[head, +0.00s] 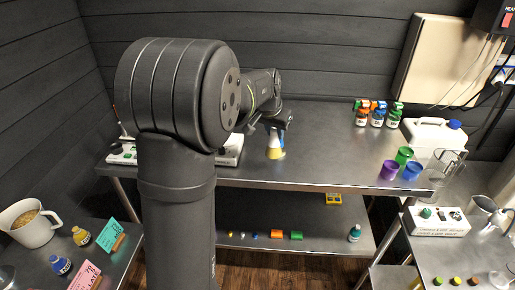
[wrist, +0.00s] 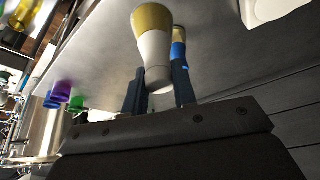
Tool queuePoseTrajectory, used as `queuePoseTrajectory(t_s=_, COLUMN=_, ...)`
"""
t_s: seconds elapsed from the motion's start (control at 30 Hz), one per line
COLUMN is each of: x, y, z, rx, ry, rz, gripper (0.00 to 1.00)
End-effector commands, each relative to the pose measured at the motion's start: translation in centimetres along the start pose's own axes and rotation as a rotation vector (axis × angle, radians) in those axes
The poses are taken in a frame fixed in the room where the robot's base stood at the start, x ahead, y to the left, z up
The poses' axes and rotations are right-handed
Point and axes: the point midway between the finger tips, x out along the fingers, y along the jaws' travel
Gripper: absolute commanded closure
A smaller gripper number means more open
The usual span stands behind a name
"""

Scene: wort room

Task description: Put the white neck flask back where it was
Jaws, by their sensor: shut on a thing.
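The white neck flask (wrist: 153,48), with a yellow lower part, is between my gripper's (wrist: 157,88) two dark fingers in the wrist view. My gripper is shut on its white neck. In the head view the flask (head: 275,146) shows at the rear steel table, below my gripper (head: 280,124). I cannot tell whether its base touches the table. A second flask with a blue neck and yellow lower part (wrist: 179,46) shows close beside it in the wrist view, partly hidden by a finger.
Purple (head: 389,170), green (head: 404,155) and blue (head: 412,170) cups stand at the table's right end. My arm hides part of the table's left side. The table's middle right is clear.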

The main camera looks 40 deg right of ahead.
Motion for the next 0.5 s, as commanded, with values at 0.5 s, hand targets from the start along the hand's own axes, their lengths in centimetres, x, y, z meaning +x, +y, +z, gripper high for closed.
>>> queuePoseTrajectory(t_s=0.5, x=4.8, y=-6.9, z=0.5, rx=0.000, ry=-0.001, rz=0.001, gripper=1.00)
